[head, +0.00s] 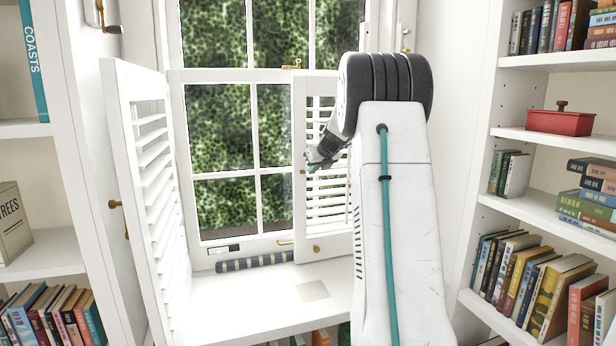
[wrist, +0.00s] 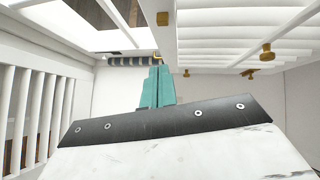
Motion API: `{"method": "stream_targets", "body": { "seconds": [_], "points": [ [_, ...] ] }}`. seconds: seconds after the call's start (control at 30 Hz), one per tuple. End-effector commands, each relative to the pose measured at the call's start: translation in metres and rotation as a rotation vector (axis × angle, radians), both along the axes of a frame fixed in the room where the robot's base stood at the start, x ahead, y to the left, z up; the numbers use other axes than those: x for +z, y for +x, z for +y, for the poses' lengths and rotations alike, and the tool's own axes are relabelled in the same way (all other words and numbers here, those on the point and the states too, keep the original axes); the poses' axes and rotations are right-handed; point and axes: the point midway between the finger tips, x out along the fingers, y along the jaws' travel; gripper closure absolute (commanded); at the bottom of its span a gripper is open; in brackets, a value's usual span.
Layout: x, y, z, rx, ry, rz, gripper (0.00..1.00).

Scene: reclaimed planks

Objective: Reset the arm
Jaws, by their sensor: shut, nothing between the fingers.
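My arm rises at the right of centre in the head view. My gripper (head: 318,160) hangs from its end, in front of the window and beside the right shutter (head: 327,200). In the wrist view my gripper (wrist: 155,85) shows as teal fingers closed together with nothing between them. The fingers point toward the sill and the window base, apart from any surface as far as I can see. The wrist housing hides part of the sill below.
The left shutter (head: 152,190) stands swung into the room. A striped roll (head: 254,262) lies along the window base on the white sill (head: 265,310). Bookshelves flank the window, with a red box (head: 560,122) on the right one. Brass knobs (wrist: 267,53) stick out from the shutter.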

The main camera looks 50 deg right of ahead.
Motion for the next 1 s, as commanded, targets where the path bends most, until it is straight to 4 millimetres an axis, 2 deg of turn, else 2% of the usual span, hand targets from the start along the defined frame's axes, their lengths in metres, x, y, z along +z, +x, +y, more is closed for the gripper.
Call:
{"method": "stream_targets", "body": {
  "seconds": [0.2,0.57,0.7,0.77,0.8,0.87,0.97,1.0],
  "points": [
    [0.019,-0.016,0.010,0.001,-0.001,0.000,1.00],
    [0.021,-0.018,0.014,0.011,-0.006,0.005,1.00],
    [0.018,-0.020,0.017,0.127,-0.093,0.048,1.00],
    [0.006,-0.025,0.023,0.241,-0.154,0.106,1.00],
    [-0.009,-0.032,0.030,0.335,-0.193,0.157,1.00],
    [-0.026,-0.048,0.047,0.502,-0.262,0.233,1.00],
    [-0.038,-0.070,0.099,0.833,-0.392,0.336,1.00],
    [-0.040,-0.079,0.125,0.977,-0.446,0.368,1.00]
  ]
}}
